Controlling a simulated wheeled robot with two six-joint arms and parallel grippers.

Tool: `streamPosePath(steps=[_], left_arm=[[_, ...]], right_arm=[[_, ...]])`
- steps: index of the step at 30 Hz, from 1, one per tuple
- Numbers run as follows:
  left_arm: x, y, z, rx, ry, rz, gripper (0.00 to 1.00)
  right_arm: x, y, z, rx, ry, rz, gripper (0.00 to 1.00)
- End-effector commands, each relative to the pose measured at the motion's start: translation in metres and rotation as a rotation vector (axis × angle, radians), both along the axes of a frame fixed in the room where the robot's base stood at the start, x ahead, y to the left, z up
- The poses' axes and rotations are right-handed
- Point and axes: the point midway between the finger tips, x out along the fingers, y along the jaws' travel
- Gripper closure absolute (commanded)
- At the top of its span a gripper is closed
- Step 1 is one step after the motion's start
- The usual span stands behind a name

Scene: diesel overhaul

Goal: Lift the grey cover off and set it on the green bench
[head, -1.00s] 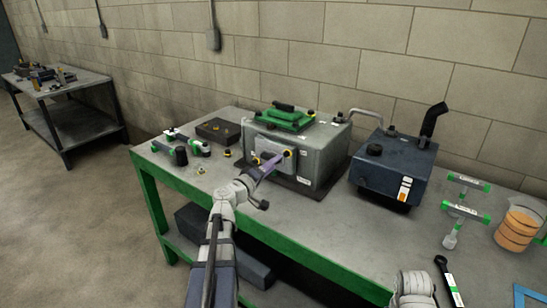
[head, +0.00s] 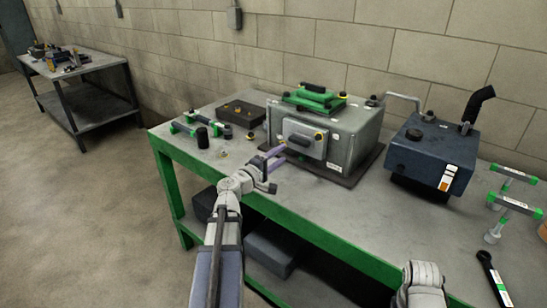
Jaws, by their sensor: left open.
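The grey cover (head: 309,149) is a flat plate with a dark handle (head: 299,140) and yellow fasteners at its edge. It stands upright against the front of the grey engine block (head: 350,130). My left gripper (head: 280,156) is open and empty, with its purple fingers in front of the cover's left edge. I cannot tell whether they touch it. The green bench (head: 345,210) has a grey top and a green frame. Part of my right arm shows at the bottom, but its gripper is out of view.
A green part (head: 314,98) sits on the block. A dark blue tank (head: 430,155) stands to the right, with green-handled tools (head: 514,174) beyond it. A dark tray (head: 240,113) and small green-and-black parts lie to the left. Bare bench top lies in front of the tank.

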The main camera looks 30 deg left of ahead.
Motion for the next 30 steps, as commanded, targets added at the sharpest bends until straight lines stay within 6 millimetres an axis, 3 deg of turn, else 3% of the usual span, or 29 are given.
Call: streamPosePath(steps=[7,21,30], left_arm=[[0.01,0.0,0.001,0.001,0.0,-0.001,0.5],[0.063,-0.004,0.001,0.003,0.0,-0.001,0.5],[0.085,-0.006,0.001,0.003,0.0,0.0,0.5]], right_arm=[[0.0,0.0,0.001,0.0,0.0,0.0,0.5],[0.0,0.0,0.001,0.0,0.0,0.0,0.5],[0.0,0.0,0.001,0.0,0.0,0.0,0.5]])
